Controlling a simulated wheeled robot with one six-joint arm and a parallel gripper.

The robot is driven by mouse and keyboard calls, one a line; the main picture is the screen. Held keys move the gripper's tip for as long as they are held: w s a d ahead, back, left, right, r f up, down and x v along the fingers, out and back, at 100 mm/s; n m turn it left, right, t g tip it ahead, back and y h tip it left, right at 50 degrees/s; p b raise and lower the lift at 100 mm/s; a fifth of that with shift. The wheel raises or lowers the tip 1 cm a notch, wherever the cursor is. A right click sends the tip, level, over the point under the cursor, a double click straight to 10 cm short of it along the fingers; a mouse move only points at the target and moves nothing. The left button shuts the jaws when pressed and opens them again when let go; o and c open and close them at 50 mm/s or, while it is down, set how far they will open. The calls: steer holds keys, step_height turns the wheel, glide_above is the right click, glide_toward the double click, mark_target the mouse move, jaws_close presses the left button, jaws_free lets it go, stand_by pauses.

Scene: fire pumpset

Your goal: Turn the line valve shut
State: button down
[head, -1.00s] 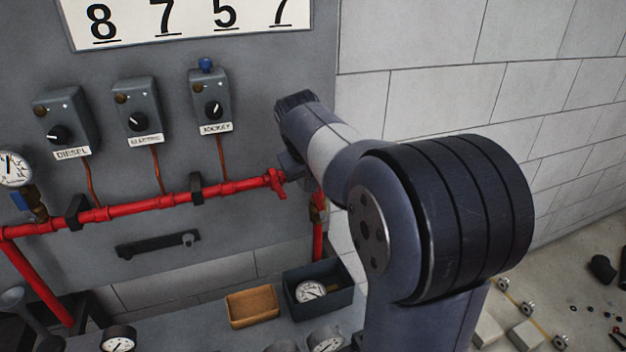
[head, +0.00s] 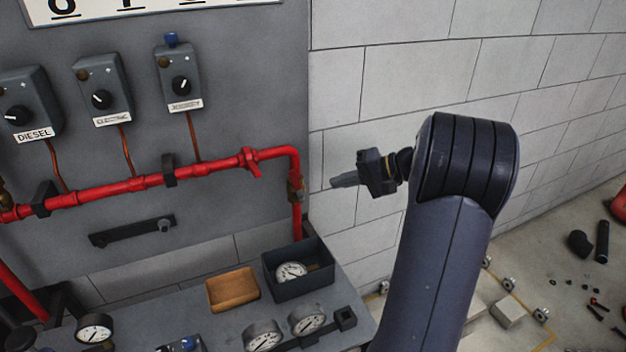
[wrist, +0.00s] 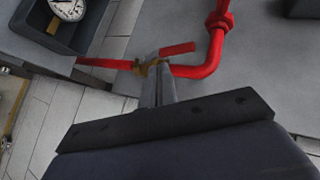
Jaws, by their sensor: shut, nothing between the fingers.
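The line valve (head: 296,190) is a brass body on the red pipe's vertical run, just below the elbow, in the head view. In the wrist view the brass valve (wrist: 150,67) has a red lever (wrist: 178,48), which lies roughly along the pipe, slightly tilted. My gripper (head: 334,182) is shut and empty, just right of the valve in the head view, with a visible gap. In the wrist view my gripper's fingers (wrist: 153,80) overlap the valve's near edge; I cannot tell there whether they touch. The lever is not clear in the head view.
The red pipe (head: 120,188) runs along the grey panel (head: 225,100). Below stand a dark bin (head: 300,284) with a gauge in it, a wooden tray (head: 232,289) and loose gauges (head: 306,319). A white block wall (head: 390,70) is behind my gripper.

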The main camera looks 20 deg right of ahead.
steer(key=d+r+m+t, duration=0.1)
steer(key=d+r+t, duration=0.1)
steer(key=d+t, duration=0.25)
steer(key=p, duration=0.4)
glide_toward(297, 186)
steer(key=w+a+r, duration=0.1)
steer(key=w+a, duration=0.2)
steer(key=w, duration=0.3)
steer(key=shift+w+r+g+y, duration=0.15)
steer(key=shift+g+y, duration=0.25)
steer(key=shift+g, duration=0.05)
steer(key=shift+a+b, duration=0.15)
steer(key=shift+b, duration=0.5)
